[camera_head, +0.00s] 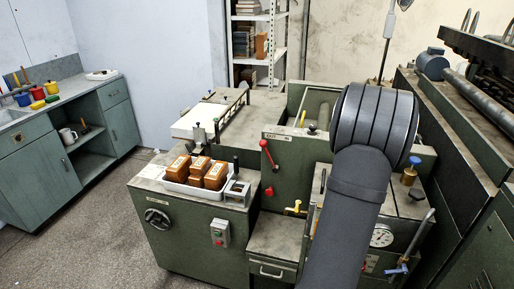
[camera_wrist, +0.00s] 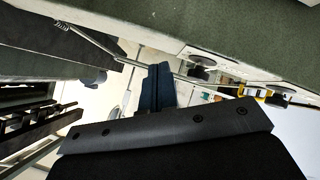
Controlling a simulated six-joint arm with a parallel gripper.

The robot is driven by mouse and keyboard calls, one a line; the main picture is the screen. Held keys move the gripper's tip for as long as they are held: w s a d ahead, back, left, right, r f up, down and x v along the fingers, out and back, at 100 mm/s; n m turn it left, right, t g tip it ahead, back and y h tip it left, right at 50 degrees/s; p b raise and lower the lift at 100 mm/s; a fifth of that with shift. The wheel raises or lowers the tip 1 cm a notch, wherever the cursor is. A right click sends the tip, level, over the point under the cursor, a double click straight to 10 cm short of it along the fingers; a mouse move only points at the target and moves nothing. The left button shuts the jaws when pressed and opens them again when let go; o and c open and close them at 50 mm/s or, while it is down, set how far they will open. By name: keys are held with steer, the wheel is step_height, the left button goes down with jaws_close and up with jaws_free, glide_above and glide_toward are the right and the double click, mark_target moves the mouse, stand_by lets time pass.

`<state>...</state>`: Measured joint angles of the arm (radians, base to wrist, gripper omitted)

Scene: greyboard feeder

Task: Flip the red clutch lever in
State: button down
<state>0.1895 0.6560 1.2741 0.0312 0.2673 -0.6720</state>
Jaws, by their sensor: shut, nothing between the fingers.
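The red clutch lever (camera_head: 269,156) is on the upright green panel of the machine in the head view. Its red knob is at the upper left end, and its arm slants down to the right. I cannot make out the lever in the wrist view. My gripper (camera_wrist: 157,88) shows in the wrist view as two dark fingers close together, shut and empty. In the head view my arm hides the gripper, so its distance from the lever cannot be told.
A red knob (camera_head: 268,191) sits below the lever. A white tray (camera_head: 192,190) of brown blocks stands on the left bench top. A yellow-handled part (camera_head: 295,208) and a pressure gauge (camera_head: 381,236) are to the right. A dark machine stands at far right.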

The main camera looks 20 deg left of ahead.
steer(key=s+a+r+n+t+y, duration=0.1)
steer(key=s+a+n+t+y, duration=0.4)
steer(key=a, duration=0.8)
steer(key=s+a+r+n+t, duration=0.2)
steer(key=a+n, duration=0.6)
steer(key=a, duration=0.5)
steer(key=s+a+f+n+g+y, duration=0.2)
steer(key=s+a+f+n+y, duration=0.2)
steer(key=a+f, duration=0.4)
step_height(320, 180, down, 4)
steer(key=s+n, duration=0.1)
steer(key=n, duration=0.1)
steer(key=shift+s+a+r+n+y, duration=0.25)
steer(key=shift+s+a+n+y, duration=0.05)
steer(key=shift+a+n+y, duration=0.1)
glide_above(269, 157)
steer(key=s+a, duration=0.3)
steer(key=a, duration=0.2)
steer(key=shift+w+d+f, duration=0.1)
steer(key=shift+d+f, duration=0.15)
steer(key=shift+f, duration=0.05)
steer(key=shift+d, duration=0.2)
